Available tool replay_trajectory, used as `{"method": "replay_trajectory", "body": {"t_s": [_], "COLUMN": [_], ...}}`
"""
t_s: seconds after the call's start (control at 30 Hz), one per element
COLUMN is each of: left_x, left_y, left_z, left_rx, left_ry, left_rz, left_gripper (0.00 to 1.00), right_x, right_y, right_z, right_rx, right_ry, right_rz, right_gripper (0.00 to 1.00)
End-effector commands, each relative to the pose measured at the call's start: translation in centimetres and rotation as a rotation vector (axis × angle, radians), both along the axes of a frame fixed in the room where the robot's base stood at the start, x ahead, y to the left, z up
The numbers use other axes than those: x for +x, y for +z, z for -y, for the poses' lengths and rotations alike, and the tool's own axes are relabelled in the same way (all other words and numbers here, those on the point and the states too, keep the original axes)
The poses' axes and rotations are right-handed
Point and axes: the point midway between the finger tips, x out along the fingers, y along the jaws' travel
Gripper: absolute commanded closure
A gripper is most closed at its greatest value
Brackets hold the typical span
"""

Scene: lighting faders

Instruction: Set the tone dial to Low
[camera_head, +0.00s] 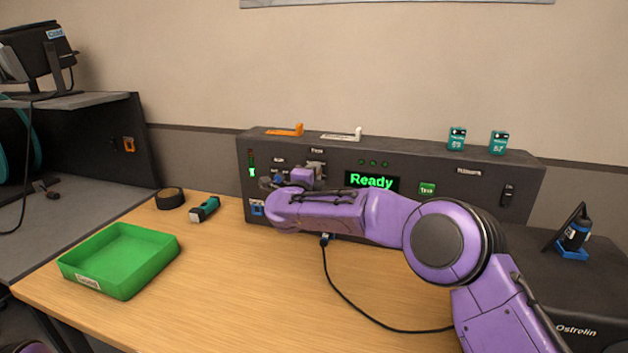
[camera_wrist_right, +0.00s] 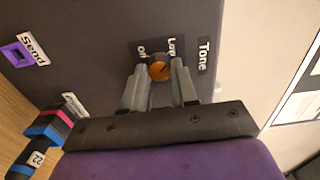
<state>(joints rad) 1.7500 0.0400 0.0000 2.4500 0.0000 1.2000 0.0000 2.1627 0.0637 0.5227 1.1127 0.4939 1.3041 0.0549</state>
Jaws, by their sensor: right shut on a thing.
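The tone dial is a small orange knob (camera_wrist_right: 159,68) on the dark console face (camera_wrist_right: 90,60), under the "Tone" label (camera_wrist_right: 203,56) in the right wrist view. The words "Low" (camera_wrist_right: 173,47) and "Off" (camera_wrist_right: 142,49) stand beside it. My right gripper (camera_wrist_right: 159,76) is shut on the knob, one grey finger on each side. I cannot tell for sure which word the knob points to. In the head view my right gripper (camera_head: 318,170) reaches the console's left part and the knob is hidden. My left gripper is not in view.
The console (camera_head: 430,160) shows a green "Ready" display (camera_head: 371,181). A black cable (camera_head: 345,295) crosses the table beneath my right arm.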

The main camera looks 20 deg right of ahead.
Motion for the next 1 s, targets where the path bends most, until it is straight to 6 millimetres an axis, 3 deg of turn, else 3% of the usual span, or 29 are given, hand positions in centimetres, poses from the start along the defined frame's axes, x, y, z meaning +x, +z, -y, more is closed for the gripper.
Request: {"method": "replay_trajectory", "body": {"t_s": [0.53,0.57,0.6,0.63,1.0], "left_x": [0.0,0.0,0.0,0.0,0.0], "left_y": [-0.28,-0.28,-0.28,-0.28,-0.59], "left_z": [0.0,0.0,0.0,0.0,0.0], "left_rx": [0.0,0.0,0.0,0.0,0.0], "left_ry": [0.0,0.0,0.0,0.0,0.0], "left_rz": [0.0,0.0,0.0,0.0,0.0], "left_gripper": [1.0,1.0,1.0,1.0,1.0], "right_x": [-0.02,-0.02,-0.02,-0.02,-0.71], "right_y": [-0.2,-0.2,-0.2,-0.18,-0.11], "right_z": [-0.07,-0.07,-0.07,-0.07,-0.6], "right_rx": [0.021,0.021,0.021,0.021,0.02], "right_ry": [0.001,0.001,0.001,0.001,0.002], "right_rz": [0.01,0.01,0.01,0.01,0.012], "right_gripper": [1.0,0.66,0.53,0.47,0.47]}}
